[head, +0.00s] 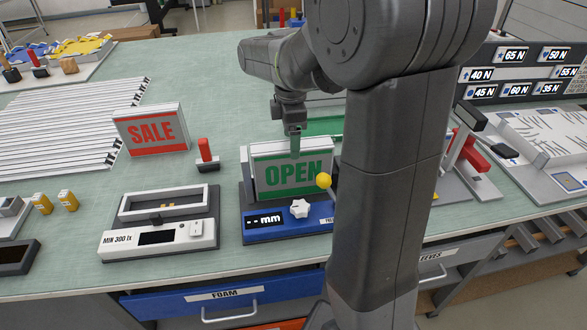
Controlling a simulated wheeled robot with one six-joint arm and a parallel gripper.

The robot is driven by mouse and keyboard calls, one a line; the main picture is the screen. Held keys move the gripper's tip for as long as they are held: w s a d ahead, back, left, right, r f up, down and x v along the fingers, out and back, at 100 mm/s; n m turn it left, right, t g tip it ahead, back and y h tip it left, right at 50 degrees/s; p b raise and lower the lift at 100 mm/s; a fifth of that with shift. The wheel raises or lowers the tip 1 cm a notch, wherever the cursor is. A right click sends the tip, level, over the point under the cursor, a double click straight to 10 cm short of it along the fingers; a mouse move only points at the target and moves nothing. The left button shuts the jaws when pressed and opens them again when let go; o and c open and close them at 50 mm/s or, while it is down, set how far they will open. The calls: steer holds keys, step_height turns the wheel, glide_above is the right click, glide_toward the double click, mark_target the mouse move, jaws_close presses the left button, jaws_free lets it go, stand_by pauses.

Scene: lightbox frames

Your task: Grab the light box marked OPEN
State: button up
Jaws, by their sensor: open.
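The light box marked OPEN (278,175) has a white frame and green lettering. It stands upright on a blue-fronted fixture (262,223) with a white knob and a "mm" display. My gripper (295,146) is open, pointing down at the top edge of the OPEN box, with a finger in front of its upper face. Whether the fingers touch the box, I cannot tell. My arm hides the area to the right of the box and part of the fixture.
White strips (60,125) lie at far left. A yellow ball knob (323,181) is close to the OPEN box.

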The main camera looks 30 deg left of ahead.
mark_target(292, 169)
step_height(292, 169, down, 6)
steer(key=shift+f, duration=0.2)
steer(key=shift+w, duration=0.1)
steer(key=shift+c, duration=0.4)
jaws_close()
steer(key=shift+r, duration=0.1)
